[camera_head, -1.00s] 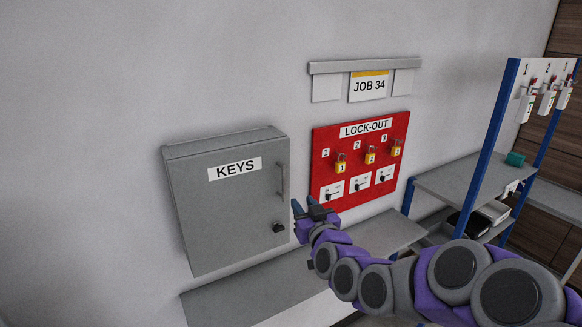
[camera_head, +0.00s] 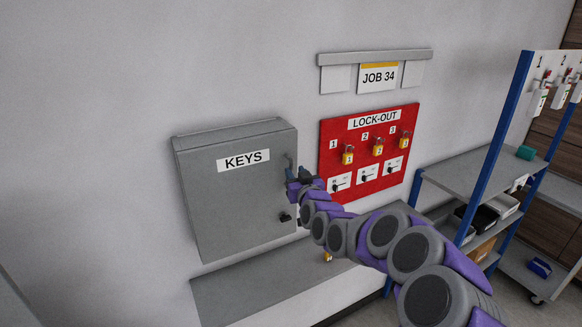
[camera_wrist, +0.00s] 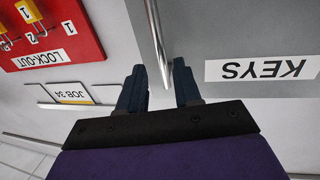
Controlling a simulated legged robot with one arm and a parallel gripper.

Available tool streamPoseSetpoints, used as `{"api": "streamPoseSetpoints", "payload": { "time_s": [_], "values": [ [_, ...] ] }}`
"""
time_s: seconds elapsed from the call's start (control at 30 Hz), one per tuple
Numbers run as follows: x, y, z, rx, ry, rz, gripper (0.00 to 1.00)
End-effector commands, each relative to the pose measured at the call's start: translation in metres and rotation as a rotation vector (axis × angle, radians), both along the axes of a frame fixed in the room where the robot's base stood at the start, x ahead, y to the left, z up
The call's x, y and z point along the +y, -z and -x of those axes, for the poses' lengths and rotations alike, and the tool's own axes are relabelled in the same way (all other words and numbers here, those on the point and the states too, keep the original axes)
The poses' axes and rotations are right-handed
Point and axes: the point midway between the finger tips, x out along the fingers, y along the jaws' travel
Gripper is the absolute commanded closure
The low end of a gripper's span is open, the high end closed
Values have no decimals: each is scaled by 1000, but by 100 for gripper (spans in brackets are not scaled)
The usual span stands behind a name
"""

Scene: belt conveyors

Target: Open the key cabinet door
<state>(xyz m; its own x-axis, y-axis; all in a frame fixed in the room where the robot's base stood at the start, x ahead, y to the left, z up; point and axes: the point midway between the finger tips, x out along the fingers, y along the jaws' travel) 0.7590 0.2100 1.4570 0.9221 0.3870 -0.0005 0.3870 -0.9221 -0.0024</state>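The grey key cabinet (camera_head: 235,205) hangs on the wall with its door shut; its "KEYS" label (camera_head: 243,160) faces me. A black latch knob (camera_head: 285,217) sits low on the door's right side. The vertical bar handle (camera_head: 288,165) is on the door's right edge, partly hidden by my gripper (camera_head: 298,178). In the wrist view, upside down, the handle (camera_wrist: 157,40) runs down to between the two dark fingers of my gripper (camera_wrist: 160,80). The fingers are apart, with gaps beside the bar. The "KEYS" label (camera_wrist: 262,68) shows at right there.
The red lock-out board (camera_head: 366,150) with several yellow padlocks hangs right of the cabinet. A "JOB 34" sign (camera_head: 379,77) is above it. A grey shelf (camera_head: 250,282) runs below the cabinet. A blue-posted rack (camera_head: 500,125) stands at right.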

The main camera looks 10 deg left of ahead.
Motion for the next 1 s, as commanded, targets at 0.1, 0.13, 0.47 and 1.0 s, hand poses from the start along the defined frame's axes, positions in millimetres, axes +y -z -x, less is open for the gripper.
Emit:
{"api": "streamPoseSetpoints", "payload": {
  "time_s": [0.1,0.13,0.47,1.0],
  "values": [
    [9,0,-12,0,-1,4,67],
    [10,0,-16,-2,0,6,67],
    [19,0,-36,-2,0,3,67],
    [18,0,-38,-1,0,2,84]
  ]
}}
